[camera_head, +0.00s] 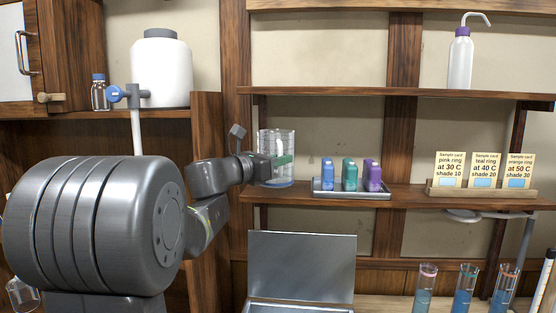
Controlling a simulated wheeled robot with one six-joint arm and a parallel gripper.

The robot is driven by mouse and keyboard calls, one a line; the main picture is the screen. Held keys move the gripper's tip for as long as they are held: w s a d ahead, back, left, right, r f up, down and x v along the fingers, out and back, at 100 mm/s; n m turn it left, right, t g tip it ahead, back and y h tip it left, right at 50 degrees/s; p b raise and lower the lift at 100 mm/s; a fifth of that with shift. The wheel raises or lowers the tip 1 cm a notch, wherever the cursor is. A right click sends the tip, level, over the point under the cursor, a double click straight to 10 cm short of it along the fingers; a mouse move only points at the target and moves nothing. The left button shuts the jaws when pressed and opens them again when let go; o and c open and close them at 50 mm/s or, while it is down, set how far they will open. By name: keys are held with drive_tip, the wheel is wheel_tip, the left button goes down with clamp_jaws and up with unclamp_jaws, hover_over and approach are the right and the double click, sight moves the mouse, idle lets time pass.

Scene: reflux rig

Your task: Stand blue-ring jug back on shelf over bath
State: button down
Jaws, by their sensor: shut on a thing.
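The blue-ring jug (276,144) is a clear glass vessel with a blue band at its base, upright at the left end of the lower shelf (410,196). My gripper (268,167) comes from the left and is shut on the jug's side. The jug's base is level with the shelf top in the picture; I cannot tell whether it touches. A green patch shows through the glass; what it is I cannot tell. The bath (301,267), a metal box with a raised lid, is below this shelf.
Just right of the jug, a small tray (350,195) holds blue, teal and purple bottles. Sample cards (485,168) stand further right. The upper shelf (400,94) runs above the jug. Several tubes (465,288) with blue liquid stand at lower right.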

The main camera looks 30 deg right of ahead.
sight(282, 186)
drive_tip(key=w+d, duration=0.1)
drive_tip(key=w+d+p, duration=0.1)
drive_tip(key=w, duration=0.1)
drive_tip(key=shift+w+d+r, duration=0.15)
drive_tip(key=shift+d, duration=0.2)
drive_tip(key=shift+w+d+f+b, duration=0.15)
drive_tip(key=shift+f+b, duration=0.4)
drive_tip(key=shift+f, duration=0.35)
drive_tip(key=shift+f+b, duration=0.65)
drive_tip(key=shift+f, duration=0.05)
drive_tip(key=shift+c, duration=1)
unclamp_jaws()
drive_tip(key=shift+a, duration=0.4)
drive_tip(key=shift+s+a, duration=0.25)
drive_tip(key=shift+a, duration=0.55)
drive_tip(key=shift+a, duration=0.35)
